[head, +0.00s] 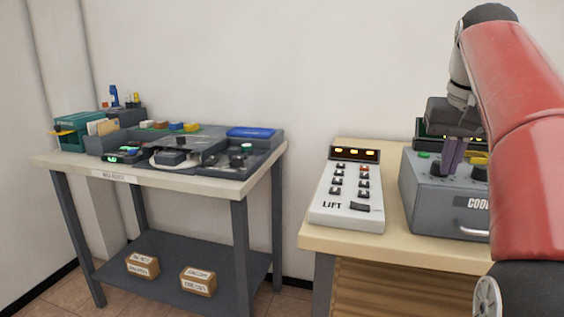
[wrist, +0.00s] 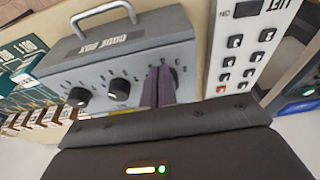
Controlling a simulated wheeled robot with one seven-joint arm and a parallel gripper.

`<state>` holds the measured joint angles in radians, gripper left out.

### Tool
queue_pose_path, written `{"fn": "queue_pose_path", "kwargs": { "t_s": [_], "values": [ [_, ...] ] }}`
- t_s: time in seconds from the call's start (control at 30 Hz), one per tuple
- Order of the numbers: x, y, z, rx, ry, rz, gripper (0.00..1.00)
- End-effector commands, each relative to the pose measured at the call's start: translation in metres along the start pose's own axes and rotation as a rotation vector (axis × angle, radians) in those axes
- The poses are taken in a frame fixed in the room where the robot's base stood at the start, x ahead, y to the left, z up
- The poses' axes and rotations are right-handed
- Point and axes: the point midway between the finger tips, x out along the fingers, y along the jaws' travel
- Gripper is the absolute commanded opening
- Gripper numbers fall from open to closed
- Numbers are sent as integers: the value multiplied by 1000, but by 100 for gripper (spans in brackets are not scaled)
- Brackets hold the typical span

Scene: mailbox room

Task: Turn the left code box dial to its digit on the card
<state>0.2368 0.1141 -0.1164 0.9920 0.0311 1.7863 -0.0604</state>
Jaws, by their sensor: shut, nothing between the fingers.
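The grey code box (head: 430,195) stands on the wooden desk at the right, partly hidden behind my red arm. Its left dial (head: 437,169) is a dark knob on the sloped top. My gripper (head: 449,170) points down at this dial, its purple fingers together and empty. In the wrist view the box (wrist: 150,40) appears turned round, and the fingers (wrist: 160,85) largely hide the left dial. I cannot tell whether they touch it. Two other black dials, the middle one (wrist: 119,90) and the far one (wrist: 78,96), show clear. The dial setting and a code card are not readable.
A white lift panel (head: 347,195) with several switches stands left of the box. A handle (head: 472,230) sticks out of the box front. A teal rack (wrist: 25,75) is beside the box. A separate mail table (head: 60,160) stands at the left, across a gap.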

Motion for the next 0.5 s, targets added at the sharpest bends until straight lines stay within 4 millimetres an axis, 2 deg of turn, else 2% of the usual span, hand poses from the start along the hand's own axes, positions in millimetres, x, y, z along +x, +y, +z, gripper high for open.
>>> {"fn": "queue_pose_path", "kwargs": {
  "t_s": [0.5],
  "values": [
    [1, 7, -2, 0, 1, 0, 0]
  ]
}}
